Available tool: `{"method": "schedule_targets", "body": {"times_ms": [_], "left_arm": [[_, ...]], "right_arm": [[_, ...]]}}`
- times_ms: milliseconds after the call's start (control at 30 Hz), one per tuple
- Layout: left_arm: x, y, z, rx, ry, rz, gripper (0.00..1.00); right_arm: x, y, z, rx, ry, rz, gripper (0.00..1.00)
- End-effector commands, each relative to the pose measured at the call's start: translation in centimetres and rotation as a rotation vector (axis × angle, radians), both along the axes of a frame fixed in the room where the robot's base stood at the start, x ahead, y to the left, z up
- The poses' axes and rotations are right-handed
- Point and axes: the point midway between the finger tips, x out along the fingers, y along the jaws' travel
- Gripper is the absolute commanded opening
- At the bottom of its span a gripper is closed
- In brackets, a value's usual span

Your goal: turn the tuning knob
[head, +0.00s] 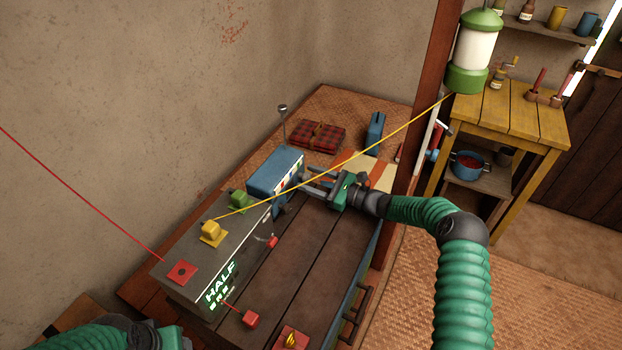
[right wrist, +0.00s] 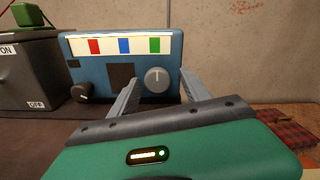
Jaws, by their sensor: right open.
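A blue radio-like box (head: 275,172) stands on the dark wooden top, its face turned toward my right gripper. In the right wrist view the box (right wrist: 110,50) has a white strip with red, blue and green marks. A round grey knob (right wrist: 156,80) sits on the right of its face, and a dark knob (right wrist: 84,92) sits low on the left. I cannot tell from labels which knob is for tuning. My right gripper (head: 304,181) is open, its fingertips (right wrist: 160,77) on either side of the grey knob in the picture; contact is unclear. Of my left gripper, only part shows (head: 168,337); its fingers are hidden.
A grey box (head: 192,254) with coloured blocks and a lit "HALF" sign stands left of the radio. A yellow line crosses above the radio, and a red line runs to the grey box. A folded plaid cloth (head: 316,136) lies behind. A wooden post (head: 425,110) stands at right.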

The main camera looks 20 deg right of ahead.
Motion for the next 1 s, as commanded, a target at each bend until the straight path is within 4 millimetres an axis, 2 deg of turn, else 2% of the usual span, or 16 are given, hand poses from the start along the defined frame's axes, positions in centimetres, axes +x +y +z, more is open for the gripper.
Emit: {"method": "schedule_targets", "body": {"times_ms": [133, 167, 567, 1000], "left_arm": [[0.01, -0.01, 0.0, 0.0, 0.0, 0.0, 0.52], [0.0, -0.01, 0.0, 0.0, 0.0, 0.0, 0.52], [0.0, 0.0, 0.0, 0.0, 0.0, 0.0, 0.52], [0.0, 0.0, -0.23, 0.0, 0.0, 0.0, 0.52]], "right_arm": [[-0.01, 0.1, 0.01, 0.0, 0.0, 0.001, 0.55], [-0.01, 0.14, 0.03, -0.001, -0.001, 0.001, 0.53], [-0.06, 0.09, 0.03, 0.0, 0.0, 0.002, 0.0], [-0.09, -0.11, -0.1, 0.053, 0.053, -0.001, 0.0]]}}
